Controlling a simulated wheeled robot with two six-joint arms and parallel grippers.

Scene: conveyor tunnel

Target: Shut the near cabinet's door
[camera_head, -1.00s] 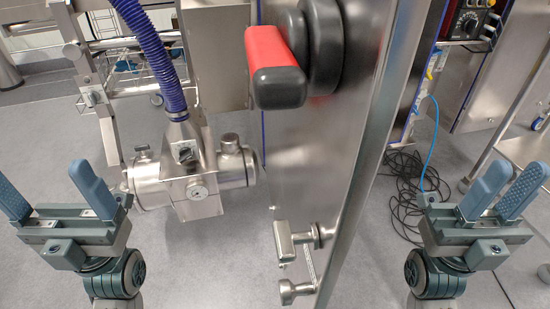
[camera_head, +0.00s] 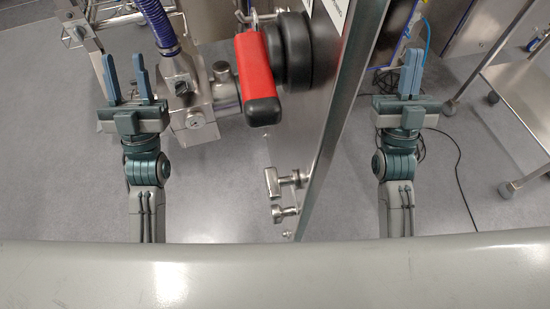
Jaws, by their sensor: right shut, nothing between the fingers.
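The near cabinet's door (camera_head: 318,120) is a steel panel standing open, seen nearly edge-on in the middle of the view. It carries a red handle (camera_head: 256,75) with a black end and black round mount, and a small metal latch (camera_head: 284,182) lower down. My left gripper (camera_head: 125,72) is left of the door, open and empty, fingers pointing away from me. My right gripper (camera_head: 411,70) is on the right side of the door, shut and empty, apart from the panel. The cabinet's body is mostly out of view.
Black cables (camera_head: 458,150) lie on the floor at right. A wheeled steel cart (camera_head: 520,95) stands far right. The grey floor near the door's lower end is clear.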

